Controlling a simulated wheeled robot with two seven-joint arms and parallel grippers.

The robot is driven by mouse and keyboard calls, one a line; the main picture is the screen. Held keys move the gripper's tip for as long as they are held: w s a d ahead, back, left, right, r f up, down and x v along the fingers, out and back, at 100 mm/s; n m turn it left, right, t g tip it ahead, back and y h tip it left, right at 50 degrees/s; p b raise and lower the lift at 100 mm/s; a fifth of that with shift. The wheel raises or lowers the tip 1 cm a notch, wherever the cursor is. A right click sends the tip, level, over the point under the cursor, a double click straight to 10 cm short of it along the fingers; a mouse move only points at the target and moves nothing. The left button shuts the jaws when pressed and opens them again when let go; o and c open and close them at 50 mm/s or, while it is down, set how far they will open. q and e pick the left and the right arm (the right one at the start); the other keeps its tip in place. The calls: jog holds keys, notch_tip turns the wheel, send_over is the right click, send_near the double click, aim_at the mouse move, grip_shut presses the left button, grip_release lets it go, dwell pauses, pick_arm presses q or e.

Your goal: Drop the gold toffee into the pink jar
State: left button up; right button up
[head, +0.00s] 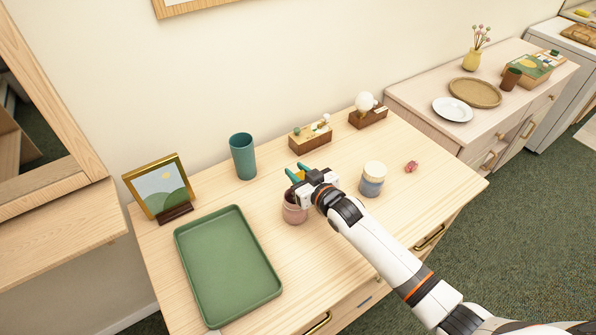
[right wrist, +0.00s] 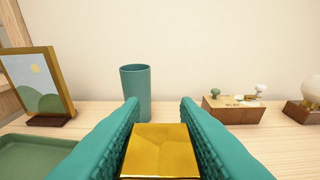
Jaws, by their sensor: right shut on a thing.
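The gold toffee (right wrist: 160,150) is a shiny gold block held between the teal fingers of my right gripper (right wrist: 160,128). In the head view my right gripper (head: 297,173) is over the table, and only a little of the toffee shows. The pink jar (head: 294,214) stands on the table just below my right gripper in the picture. The gripper and wrist hide part of its top, so I cannot tell if the toffee is right over its mouth. The jar does not show in the right wrist view. My left gripper is in neither view.
A green tray (head: 228,262), a framed picture (head: 160,187) and a teal cup (head: 243,157) are on the left of the table. Wooden blocks with ornaments (head: 310,134) stand at the back. A blue and cream jar (head: 372,180) and a red sweet (head: 411,166) are to the right.

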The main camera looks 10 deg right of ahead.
jog(key=shift+f, duration=0.5)
jog(key=shift+r, duration=0.1)
jog(key=o, duration=1)
jog(key=b+v, duration=0.2)
jog(key=v, duration=1)
